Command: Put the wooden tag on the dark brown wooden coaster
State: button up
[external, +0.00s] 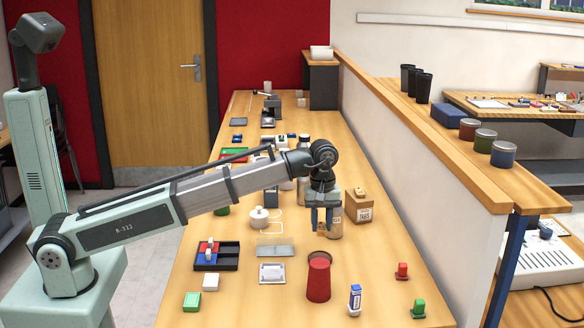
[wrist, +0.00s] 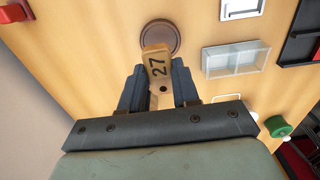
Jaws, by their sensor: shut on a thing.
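The coaster (external: 320,253) shows there below the gripper, partly hidden by a red cup.
The red cup (external: 319,281) stands close in front of the coaster.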

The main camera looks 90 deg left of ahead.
aim_at(321, 227)
jog(key=shift+f, duration=4.15)
jog(key=shift+f, duration=0.1)
jog(key=o, duration=1)
notch_tip(321, 227, up, 12)
jog(key=shift+r, duration=0.1)
